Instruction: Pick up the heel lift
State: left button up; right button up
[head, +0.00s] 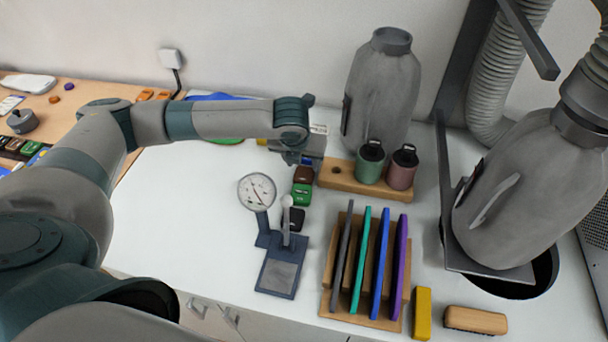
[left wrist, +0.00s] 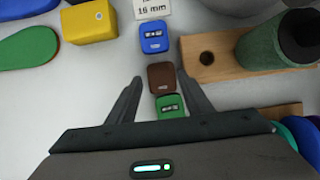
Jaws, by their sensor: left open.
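Small coloured blocks, which look like heel lifts, stand in a row on the white table. In the left wrist view they are a blue block (left wrist: 154,37), a brown block (left wrist: 161,76) and a green block (left wrist: 171,106). My left gripper (head: 307,158) is open above the row. In the left wrist view its fingers (left wrist: 160,80) lie either side of the brown block, holding nothing. My right gripper is not in view.
A dial gauge (head: 257,191) stands just left of the row. A wooden holder (head: 336,181) with green and pink containers is close on the right. A rack (head: 327,299) of coloured sheets stands in front. A yellow block (left wrist: 90,21) and green insole (left wrist: 30,47) lie left of the blue block.

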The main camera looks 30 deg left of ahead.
aim_at(304, 173)
pick_arm(q)
jog(key=p+x, duration=0.1)
jog(key=x, duration=0.2)
jog(key=shift+s+d+f+p, duration=0.1)
jog(key=shift+s+f+p, duration=0.1)
jog(key=shift+f+p, duration=0.25)
jog(key=shift+w+f, duration=0.25)
jog(key=shift+f, duration=0.35)
jog(key=c, duration=0.9)
